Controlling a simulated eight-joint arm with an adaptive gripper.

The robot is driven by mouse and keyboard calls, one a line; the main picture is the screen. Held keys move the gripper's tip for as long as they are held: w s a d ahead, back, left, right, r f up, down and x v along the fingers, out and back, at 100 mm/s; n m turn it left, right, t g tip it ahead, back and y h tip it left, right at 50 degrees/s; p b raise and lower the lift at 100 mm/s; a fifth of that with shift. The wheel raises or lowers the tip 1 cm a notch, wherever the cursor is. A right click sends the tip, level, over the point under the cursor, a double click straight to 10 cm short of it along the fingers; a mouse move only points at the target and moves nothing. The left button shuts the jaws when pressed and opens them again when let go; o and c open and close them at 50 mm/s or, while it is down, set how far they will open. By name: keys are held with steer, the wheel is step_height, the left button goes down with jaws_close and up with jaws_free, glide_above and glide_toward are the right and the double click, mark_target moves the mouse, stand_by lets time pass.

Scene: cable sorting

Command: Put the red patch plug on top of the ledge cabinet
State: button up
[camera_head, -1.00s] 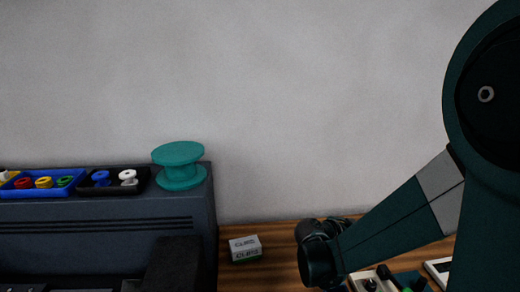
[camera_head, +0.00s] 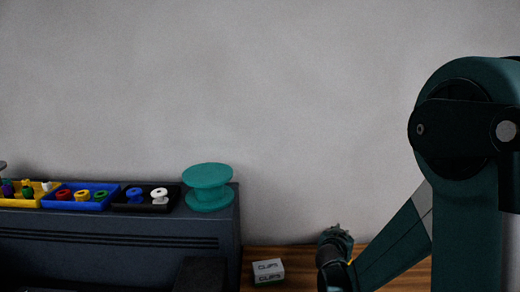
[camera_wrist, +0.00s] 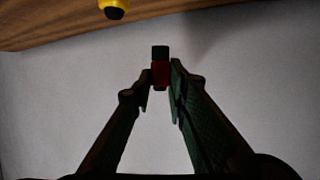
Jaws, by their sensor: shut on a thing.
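The red patch plug (camera_wrist: 160,75), with a black end, is between the fingertips of my gripper (camera_wrist: 161,80) in the wrist view. My gripper is shut on it, against the grey wall. In the head view my gripper (camera_head: 336,236) is small and dark, above the wooden surface and right of the ledge cabinet; the plug cannot be made out there. The dark grey ledge cabinet (camera_head: 100,229) fills the lower left of the head view. Its top is at about the height of several trays' bases.
On the cabinet top stand a yellow tray (camera_head: 37,203), a blue tray (camera_head: 76,206), a black tray (camera_head: 146,208) and a teal spool (camera_head: 208,188). A white clips box (camera_head: 268,271) lies on the wooden surface (camera_head: 300,257). The wrist view shows a yellow object (camera_wrist: 116,5) at the top.

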steer(key=shift+w+a+f+n+t+y+b, duration=0.2)
steer(key=shift+a+f+n+y+b, duration=0.15)
steer(key=shift+a+b, duration=0.15)
steer(key=shift+w+a+f+n+t+y+b, duration=0.15)
steer(key=shift+a+f+n+y+b, duration=0.15)
steer(key=shift+a+y+b, duration=0.25)
steer(key=shift+w+a+f+n+t+y+b, duration=0.1)
steer(key=shift+w+a+f+n+y+b, duration=0.2)
steer(key=shift+a, duration=0.35)
steer(key=shift+s+a, duration=0.1)
steer(key=a, duration=0.6)
steer(key=shift+a, duration=0.4)
steer(key=shift+a+r, duration=0.1)
steer(key=shift+a, duration=0.05)
